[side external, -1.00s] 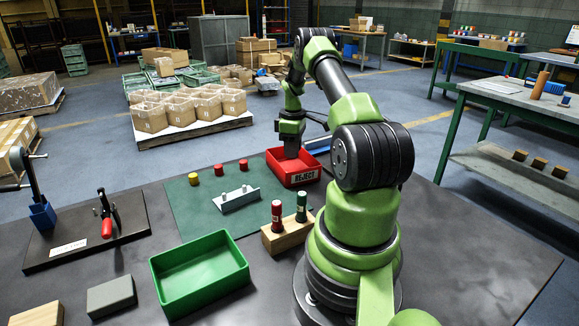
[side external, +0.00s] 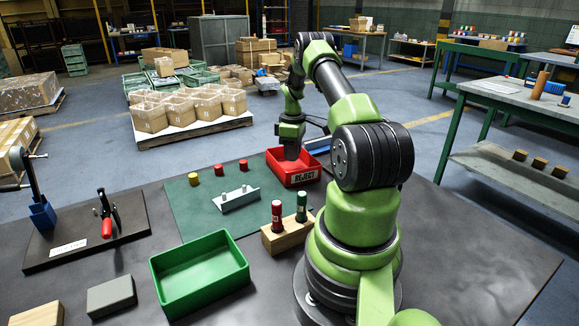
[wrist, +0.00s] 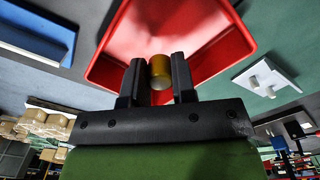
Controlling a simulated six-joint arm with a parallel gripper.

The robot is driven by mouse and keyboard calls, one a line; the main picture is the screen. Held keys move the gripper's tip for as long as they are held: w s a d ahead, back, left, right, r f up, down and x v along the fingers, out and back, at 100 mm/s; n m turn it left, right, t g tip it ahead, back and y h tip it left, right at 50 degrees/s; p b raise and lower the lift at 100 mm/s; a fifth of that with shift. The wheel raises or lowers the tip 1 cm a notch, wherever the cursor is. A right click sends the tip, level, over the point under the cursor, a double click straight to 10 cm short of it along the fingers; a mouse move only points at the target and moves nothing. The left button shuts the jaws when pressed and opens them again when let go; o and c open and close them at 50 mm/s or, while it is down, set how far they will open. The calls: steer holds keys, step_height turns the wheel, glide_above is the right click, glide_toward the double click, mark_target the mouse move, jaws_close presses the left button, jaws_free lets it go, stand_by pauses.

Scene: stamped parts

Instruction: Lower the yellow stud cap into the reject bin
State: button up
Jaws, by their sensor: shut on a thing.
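The yellow stud cap (wrist: 160,72) is between the two fingers of my gripper (wrist: 158,80) in the wrist view, and the gripper is shut on it. The red reject bin (wrist: 228,62) lies beyond the fingertips and surrounds the cap in that view. In the side view the bin (side external: 302,179) stands at the back right of the work mat, with its REJECT label facing front. My gripper (side external: 291,155) is over the bin's opening, pointing down, with its fingertips near rim level. The cap is hidden there; whether it touches the bin floor cannot be told.
On the green mat (side external: 184,211) are another yellow piece (side external: 193,179), two red pieces (side external: 218,170) and a pale studded plate (side external: 237,200). A wooden block (side external: 286,235) with red and green cylinders stands in front of the bin. A green tray (side external: 199,288) is nearer.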

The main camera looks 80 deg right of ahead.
mark_target(292, 164)
steer(key=shift+f, duration=1.95)
stand_by(0.6)
steer(key=o, duration=1)
